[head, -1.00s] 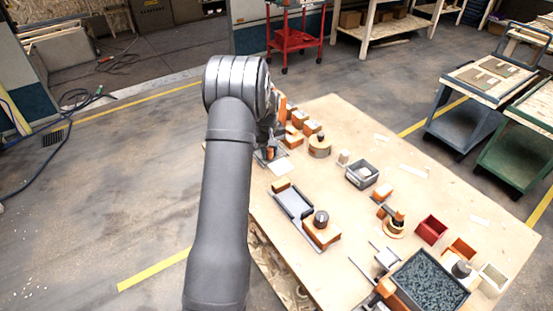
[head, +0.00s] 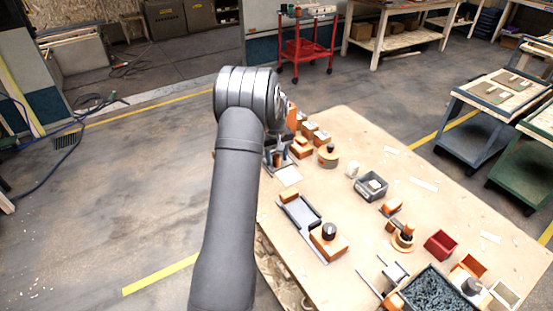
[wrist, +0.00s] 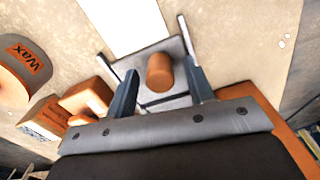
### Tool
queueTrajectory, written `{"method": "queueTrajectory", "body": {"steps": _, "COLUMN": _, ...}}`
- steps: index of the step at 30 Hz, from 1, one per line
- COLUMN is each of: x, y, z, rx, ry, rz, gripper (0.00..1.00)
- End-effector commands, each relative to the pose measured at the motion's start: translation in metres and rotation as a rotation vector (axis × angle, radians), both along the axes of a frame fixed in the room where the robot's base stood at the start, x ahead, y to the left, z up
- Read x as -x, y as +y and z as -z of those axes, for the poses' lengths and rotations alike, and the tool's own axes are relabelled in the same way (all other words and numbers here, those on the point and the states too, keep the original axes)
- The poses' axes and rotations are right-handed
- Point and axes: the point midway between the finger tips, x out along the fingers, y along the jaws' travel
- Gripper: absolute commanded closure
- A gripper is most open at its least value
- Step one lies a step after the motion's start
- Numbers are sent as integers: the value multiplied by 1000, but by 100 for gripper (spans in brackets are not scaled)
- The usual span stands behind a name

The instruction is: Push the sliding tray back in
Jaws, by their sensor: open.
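The sliding tray (wrist: 178,50) is a small grey plate with an upright orange-brown cylindrical knob (wrist: 159,72), lying between two thin metal rails (wrist: 187,38). In the head view the knob (head: 277,159) shows at the table's left edge, partly hidden by my arm. My gripper (wrist: 162,70) is open over the tray. Its two dark fingers stand on either side of the knob, with a visible gap on each side in the wrist view. I cannot tell how far the tray sits along its rails. A white sheet (head: 289,175) lies beside it.
Orange blocks (head: 301,148) and a round tan piece marked "Wax" (wrist: 24,72) stand close to the gripper. A grey channel with an orange block (head: 328,242), a grey bin (head: 371,187) and red box (head: 440,244) stand farther along the table (head: 345,170).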

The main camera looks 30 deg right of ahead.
Motion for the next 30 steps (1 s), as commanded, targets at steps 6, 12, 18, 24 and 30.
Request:
{"method": "queueTrajectory", "body": {"steps": 6, "x": -1, "y": 0, "z": -49, "rx": 4, "ry": -4, "rz": 0, "gripper": 51}}
{"method": "queueTrajectory", "body": {"steps": 12, "x": -1, "y": 0, "z": -98, "rx": 4, "ry": -4, "rz": 0, "gripper": 51}}
{"method": "queueTrajectory", "body": {"steps": 18, "x": 0, "y": 1, "z": -139, "rx": 2, "ry": -3, "rz": 0, "gripper": 51}}
{"method": "queueTrajectory", "body": {"steps": 24, "x": 0, "y": 1, "z": -160, "rx": 1, "ry": -2, "rz": 0, "gripper": 51}}
{"method": "queueTrajectory", "body": {"steps": 30, "x": 0, "y": 1, "z": -164, "rx": 1, "ry": -1, "rz": 0, "gripper": 51}}
